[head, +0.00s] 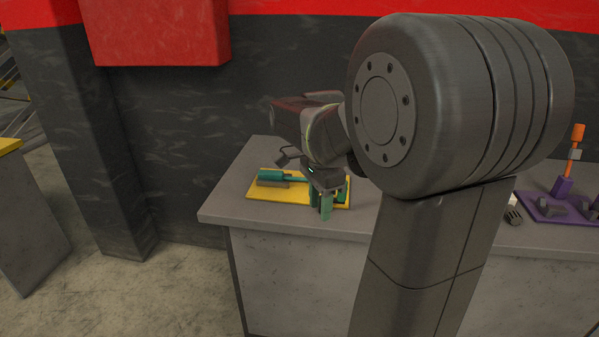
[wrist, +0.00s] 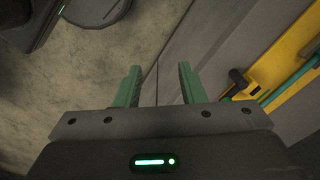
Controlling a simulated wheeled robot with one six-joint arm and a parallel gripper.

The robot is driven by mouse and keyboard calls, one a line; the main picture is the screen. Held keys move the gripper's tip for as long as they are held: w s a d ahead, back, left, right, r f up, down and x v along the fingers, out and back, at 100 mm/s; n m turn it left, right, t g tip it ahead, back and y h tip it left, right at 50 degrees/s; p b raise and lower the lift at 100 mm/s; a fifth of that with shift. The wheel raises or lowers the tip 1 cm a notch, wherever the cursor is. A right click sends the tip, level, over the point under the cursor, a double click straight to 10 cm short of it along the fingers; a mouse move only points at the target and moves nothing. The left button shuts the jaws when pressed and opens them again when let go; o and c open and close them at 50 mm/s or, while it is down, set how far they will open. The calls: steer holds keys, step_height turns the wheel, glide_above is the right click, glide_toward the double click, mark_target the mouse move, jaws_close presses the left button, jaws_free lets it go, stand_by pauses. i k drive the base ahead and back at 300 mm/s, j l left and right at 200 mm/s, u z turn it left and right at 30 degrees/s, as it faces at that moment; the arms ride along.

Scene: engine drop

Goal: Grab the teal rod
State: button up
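The teal rod (head: 292,178) lies on a yellow tray (head: 259,194) near the left end of the grey counter, with a thicker teal part at its left end. Its right part is hidden behind my gripper. It also shows at the right edge of the wrist view (wrist: 292,85), partly cut off. My gripper (head: 325,213) points down at the tray's front right, near the counter's front edge. In the wrist view, its two green fingers (wrist: 160,70) are apart with nothing between them, and the rod is off to their right.
A brown block (head: 272,184) lies beside the rod on the tray. A purple tray (head: 545,213) at the right holds grey parts and an upright orange tool (head: 573,150). The counter (head: 240,212) has some bare surface left of the yellow tray. A dark wall stands behind.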

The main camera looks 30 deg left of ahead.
mark_target(263, 174)
steer(key=i+j+z, duration=0.1)
steer(key=j+z, duration=0.8)
steer(key=j, duration=0.7)
steer(key=k+j+z, duration=0.1)
steer(key=j, duration=0.45)
steer(key=k+j, duration=0.1)
steer(key=j, duration=0.5)
